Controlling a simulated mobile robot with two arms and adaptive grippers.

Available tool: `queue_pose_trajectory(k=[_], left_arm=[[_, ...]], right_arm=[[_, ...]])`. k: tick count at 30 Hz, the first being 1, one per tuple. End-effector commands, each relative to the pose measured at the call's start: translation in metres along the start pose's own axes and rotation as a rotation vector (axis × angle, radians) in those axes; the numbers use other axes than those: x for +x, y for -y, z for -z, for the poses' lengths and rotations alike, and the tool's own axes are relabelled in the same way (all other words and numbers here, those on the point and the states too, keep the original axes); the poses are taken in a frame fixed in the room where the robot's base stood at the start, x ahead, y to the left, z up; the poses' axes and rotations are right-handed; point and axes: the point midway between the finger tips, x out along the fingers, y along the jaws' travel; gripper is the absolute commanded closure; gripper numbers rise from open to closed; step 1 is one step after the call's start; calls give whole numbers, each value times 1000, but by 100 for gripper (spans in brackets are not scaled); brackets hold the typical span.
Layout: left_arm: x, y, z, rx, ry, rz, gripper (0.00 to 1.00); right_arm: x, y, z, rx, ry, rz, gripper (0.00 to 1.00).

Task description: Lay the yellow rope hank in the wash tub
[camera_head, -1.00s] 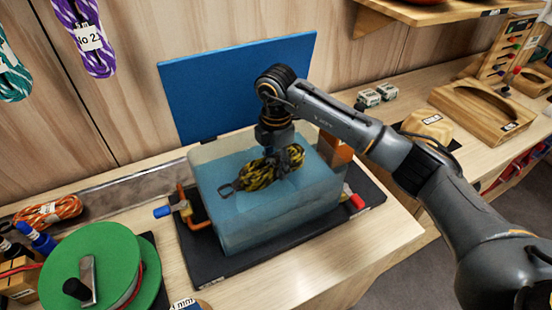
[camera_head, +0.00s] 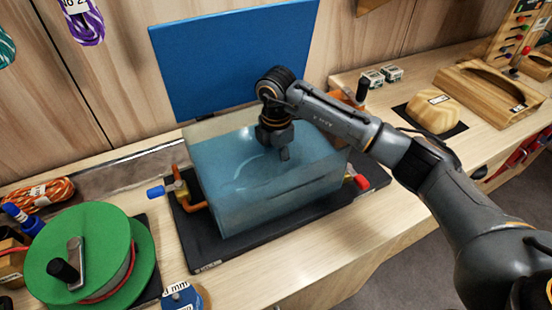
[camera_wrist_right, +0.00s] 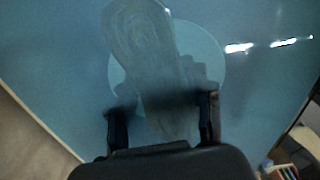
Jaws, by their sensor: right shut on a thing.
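The wash tub (camera_head: 275,208) is a clear-walled box of blue water on a black mat. My right gripper (camera_head: 282,152) points down into it from above, its fingers at or under the water surface. In the right wrist view the yellow rope hank (camera_wrist_right: 145,40) shows as a dim, greyish, blurred shape under the water, reaching between the fingers of my right gripper (camera_wrist_right: 163,105), which is shut on it. The hank cannot be made out in the head view. My left gripper is not in view.
A blue lid (camera_head: 235,62) stands upright behind the tub. A blue-handled tap (camera_head: 157,191) is at its left, a red handle (camera_head: 362,181) at its right. A green reel (camera_head: 90,255) stands front left. Wooden blocks (camera_head: 435,112) lie on the right bench.

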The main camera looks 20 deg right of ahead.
Motion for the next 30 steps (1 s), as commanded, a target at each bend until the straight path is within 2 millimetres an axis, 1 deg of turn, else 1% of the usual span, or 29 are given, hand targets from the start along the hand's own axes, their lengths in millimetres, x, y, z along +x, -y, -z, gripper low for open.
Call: queue_pose_trajectory(k=[5,6,8,9,10,18,21,23,26,30], left_arm=[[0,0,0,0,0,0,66],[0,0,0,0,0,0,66],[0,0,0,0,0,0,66],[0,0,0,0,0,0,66],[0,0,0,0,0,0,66],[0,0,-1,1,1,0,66],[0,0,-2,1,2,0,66],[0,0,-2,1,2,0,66],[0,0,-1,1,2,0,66],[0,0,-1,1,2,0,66]], right_arm=[[-1,0,0,0,0,-1,93],[-1,0,0,0,0,-1,46],[-1,0,0,0,0,-1,33],[-1,0,0,0,0,-1,25],[-1,0,0,0,0,-1,23],[0,0,0,0,0,1,23],[-4,0,0,0,0,-1,23],[-10,-1,0,0,0,-3,23],[-26,-1,0,-1,0,-4,23],[-57,-1,0,0,1,-6,23]])
